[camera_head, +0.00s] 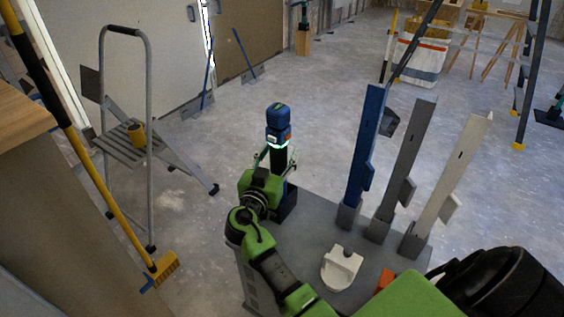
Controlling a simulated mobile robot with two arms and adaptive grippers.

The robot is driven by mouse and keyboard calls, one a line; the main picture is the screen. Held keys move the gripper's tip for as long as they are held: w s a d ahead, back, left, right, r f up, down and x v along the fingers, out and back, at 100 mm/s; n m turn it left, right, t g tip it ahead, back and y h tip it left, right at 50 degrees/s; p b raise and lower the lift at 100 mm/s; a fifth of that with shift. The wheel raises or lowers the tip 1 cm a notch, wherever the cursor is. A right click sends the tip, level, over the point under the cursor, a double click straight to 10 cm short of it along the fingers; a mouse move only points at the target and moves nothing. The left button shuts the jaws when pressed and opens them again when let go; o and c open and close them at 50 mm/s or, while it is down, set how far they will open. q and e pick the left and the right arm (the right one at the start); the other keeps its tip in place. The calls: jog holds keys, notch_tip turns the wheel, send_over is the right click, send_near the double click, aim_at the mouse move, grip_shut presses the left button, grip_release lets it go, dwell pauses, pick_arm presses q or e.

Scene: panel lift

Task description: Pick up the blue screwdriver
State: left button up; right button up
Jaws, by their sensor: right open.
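The blue screwdriver (278,117) stands upright near the far left corner of a grey bench. It has a blue top with a small orange-red patch, a pale green glowing ring and a black lower part. Its foot is in or behind a dark holder (286,204), partly hidden by my arm. My right gripper (277,158) is open, with its thin fingers at the black part, one showing on each side. I cannot tell whether they touch it. My left gripper is not in view.
Blue, grey and whitish upright panels (364,150) stand in feet on the right of the bench (318,222). A white rounded piece (341,268) lies in front. A stepladder (148,120) and yellow broom (165,268) stand left.

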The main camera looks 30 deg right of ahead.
aim_at(275, 128)
jog(key=shift+s+a+r, duration=0.1)
jog(key=c, duration=0.3)
grip_shut()
jog(key=shift+r, duration=0.65)
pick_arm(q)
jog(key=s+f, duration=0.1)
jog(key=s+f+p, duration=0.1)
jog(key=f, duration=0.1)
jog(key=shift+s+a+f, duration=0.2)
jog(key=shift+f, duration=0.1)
pick_arm(e)
notch_tip(275, 128, up, 9)
jog(key=shift+r, duration=0.1)
